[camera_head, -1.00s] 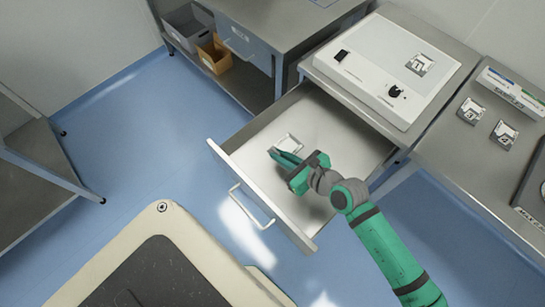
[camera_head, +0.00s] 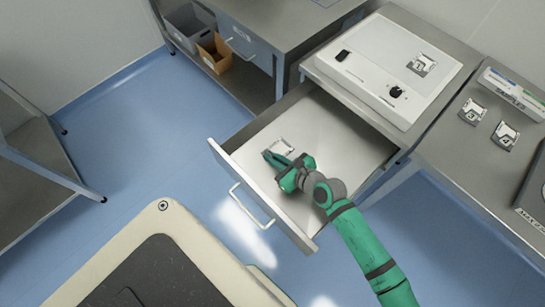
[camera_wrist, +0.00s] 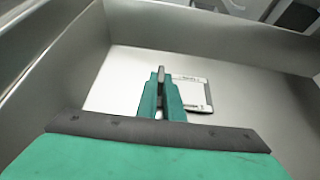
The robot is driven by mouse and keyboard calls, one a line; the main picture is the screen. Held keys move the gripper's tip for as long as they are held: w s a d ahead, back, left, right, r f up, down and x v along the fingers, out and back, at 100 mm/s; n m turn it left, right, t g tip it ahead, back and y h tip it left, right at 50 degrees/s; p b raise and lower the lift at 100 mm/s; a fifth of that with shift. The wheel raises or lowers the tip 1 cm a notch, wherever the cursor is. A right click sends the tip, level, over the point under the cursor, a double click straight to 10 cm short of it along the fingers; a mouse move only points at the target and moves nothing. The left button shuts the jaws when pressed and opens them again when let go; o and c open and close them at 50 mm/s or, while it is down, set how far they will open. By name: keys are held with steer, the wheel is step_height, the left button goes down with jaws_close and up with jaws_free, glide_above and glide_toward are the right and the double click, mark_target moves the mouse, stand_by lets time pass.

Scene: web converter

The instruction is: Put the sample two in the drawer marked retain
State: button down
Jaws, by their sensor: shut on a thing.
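A small pale square sample (camera_head: 282,147) lies in the open drawer (camera_head: 325,128), and it also shows in the wrist view (camera_wrist: 194,94) with a small printed label too blurred to read surely. I take it as sample two, since tiles 1 and 3 show elsewhere. My gripper (camera_head: 273,157) is low inside the drawer, beside the sample. In the wrist view its green fingers (camera_wrist: 161,88) are closed about a narrow grey upright piece, apparently part of the sample. The fingers hide part of the tile. The drawer's marking cannot be read.
A white device (camera_head: 380,70) above the drawer carries tile 1 (camera_head: 421,65). Tile 3 (camera_head: 472,111) and another tile (camera_head: 505,135) lie on the right counter. A shut drawer (camera_head: 243,42) is at the back left, above bins. Most of the open drawer's floor is clear.

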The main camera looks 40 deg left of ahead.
steer(key=shift+f, duration=0.2)
steer(key=c, duration=1.9)
jaws_free()
steer(key=shift+r, duration=0.1)
steer(key=shift+d+r, duration=0.15)
steer(key=v, duration=1.1)
steer(key=shift+s+d+r, duration=0.1)
steer(key=shift+d+r, duration=0.05)
steer(key=shift+d, duration=0.2)
steer(key=shift+a, duration=0.1)
